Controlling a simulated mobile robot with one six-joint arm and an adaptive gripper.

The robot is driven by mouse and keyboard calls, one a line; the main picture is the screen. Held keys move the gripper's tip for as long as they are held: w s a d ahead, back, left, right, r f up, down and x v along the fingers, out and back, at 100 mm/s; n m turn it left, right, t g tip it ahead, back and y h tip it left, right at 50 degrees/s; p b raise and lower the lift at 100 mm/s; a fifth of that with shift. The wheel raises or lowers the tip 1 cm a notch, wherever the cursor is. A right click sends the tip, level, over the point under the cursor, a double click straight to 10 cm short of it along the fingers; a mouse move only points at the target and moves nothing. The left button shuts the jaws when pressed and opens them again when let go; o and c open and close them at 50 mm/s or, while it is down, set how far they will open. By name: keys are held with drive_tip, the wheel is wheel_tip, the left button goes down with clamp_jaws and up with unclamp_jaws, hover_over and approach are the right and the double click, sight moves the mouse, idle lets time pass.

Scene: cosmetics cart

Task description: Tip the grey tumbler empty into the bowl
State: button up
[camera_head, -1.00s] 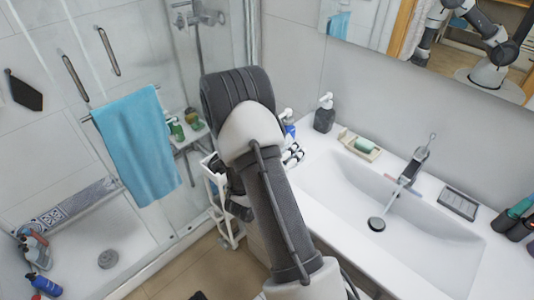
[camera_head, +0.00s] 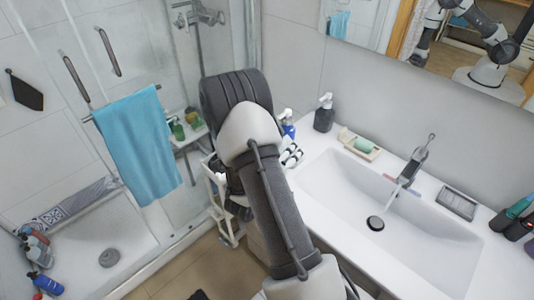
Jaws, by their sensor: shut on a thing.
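I cannot make out the grey tumbler or the bowl in the head view. My own thick grey and white arm fills the middle of the picture and hides much of the white cart (camera_head: 224,222) behind it. My gripper is not clearly visible; it is hidden behind the arm. Dark shapes (camera_head: 238,208) show at the cart beside the arm's left edge, but I cannot tell what they are. Small white and black items (camera_head: 291,155) show just right of the arm, partly covered.
The washbasin (camera_head: 340,187) with its tap (camera_head: 416,160) is at the right. A dark soap dispenser (camera_head: 324,113) and a soap dish (camera_head: 360,144) stand on its back rim. A blue towel (camera_head: 138,145) hangs on the shower screen at the left. Bottles (camera_head: 40,268) stand in the shower.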

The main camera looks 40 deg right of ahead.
drive_tip(key=shift+f+n+p, duration=0.15)
drive_tip(key=shift+n+p, duration=0.15)
drive_tip(key=shift+n, duration=0.2)
idle(0.3)
drive_tip(key=shift+w+r+n+g+p, duration=0.1)
drive_tip(key=shift+r+n+g+p, duration=0.3)
drive_tip(key=shift+n+p, duration=0.5)
idle(0.4)
drive_tip(key=shift+w+a+r+n+p, duration=0.1)
drive_tip(key=shift+w+r+n+p, duration=0.2)
drive_tip(key=shift+w+p, duration=0.2)
drive_tip(key=shift+w+a+r+n+p, duration=0.1)
drive_tip(key=shift+w+r+n+p, duration=0.15)
drive_tip(key=shift+w+p, duration=0.2)
drive_tip(key=shift+w+f+n+p, duration=0.15)
drive_tip(key=shift+f+n+p, duration=0.25)
drive_tip(key=shift+n, duration=0.45)
idle(0.7)
drive_tip(key=shift+w+a+r+n+g+p, duration=0.1)
drive_tip(key=shift+w+r+n+g+p, duration=0.15)
drive_tip(key=shift+n+p, duration=0.2)
